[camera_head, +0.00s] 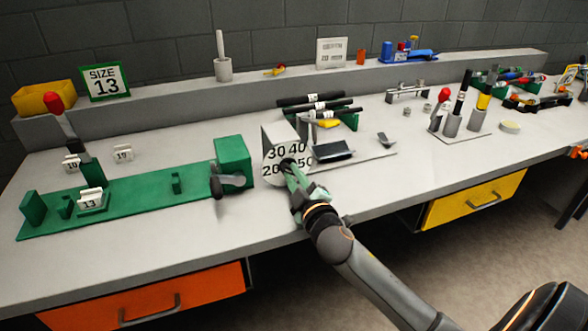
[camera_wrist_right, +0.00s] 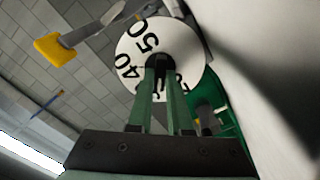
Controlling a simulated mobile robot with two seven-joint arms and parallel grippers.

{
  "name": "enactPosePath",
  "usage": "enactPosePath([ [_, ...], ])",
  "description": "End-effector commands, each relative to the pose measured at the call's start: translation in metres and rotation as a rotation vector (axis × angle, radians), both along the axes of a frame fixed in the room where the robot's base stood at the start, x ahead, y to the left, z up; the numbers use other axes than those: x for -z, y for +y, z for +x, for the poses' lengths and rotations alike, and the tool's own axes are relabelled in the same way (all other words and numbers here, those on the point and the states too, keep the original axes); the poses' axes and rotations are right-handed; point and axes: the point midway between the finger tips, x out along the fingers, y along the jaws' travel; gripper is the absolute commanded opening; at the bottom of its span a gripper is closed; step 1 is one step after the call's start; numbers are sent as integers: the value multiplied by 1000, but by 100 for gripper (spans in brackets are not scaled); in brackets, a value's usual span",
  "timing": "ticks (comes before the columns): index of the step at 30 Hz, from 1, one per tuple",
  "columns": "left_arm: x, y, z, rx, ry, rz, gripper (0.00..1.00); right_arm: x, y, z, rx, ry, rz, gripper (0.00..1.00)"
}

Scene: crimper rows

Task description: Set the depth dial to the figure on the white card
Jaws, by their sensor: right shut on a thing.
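The depth dial (camera_head: 275,160) is a white disc with black figures on the front of a grey block. The figures 20, 30, 40 and 50 show around it in the head view. In the right wrist view the disc (camera_wrist_right: 190,52) shows 40 and 50, with lower figures behind the fingers. My right gripper (camera_head: 290,168) is shut on the dark knob at the disc's centre, and its green fingers (camera_wrist_right: 160,65) hide part of it. The white card (camera_head: 332,53) stands on the back ledge; its print is too small to read surely. My left gripper is out of view.
A green fixture (camera_head: 140,190) with a dark-handled lever (camera_head: 216,187) stands left of the dial. A black pad (camera_head: 333,151) lies right of it. The bench front edge has free room.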

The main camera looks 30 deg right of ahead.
Motion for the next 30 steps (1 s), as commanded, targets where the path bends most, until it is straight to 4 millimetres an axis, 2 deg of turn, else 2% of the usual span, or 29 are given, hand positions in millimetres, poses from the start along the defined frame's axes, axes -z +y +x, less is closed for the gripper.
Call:
enactPosePath([
  [1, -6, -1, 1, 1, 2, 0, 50, -2, 0, 0, 0, 15, -45, 0],
  [18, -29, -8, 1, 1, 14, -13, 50, 0, 1, 0, -1, 134, -547, 0],
  [24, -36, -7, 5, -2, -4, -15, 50, 1, 0, 0, -1, 162, -666, 0],
  [30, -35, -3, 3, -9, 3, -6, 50, 2, 0, 0, -1, 180, -739, 0],
])
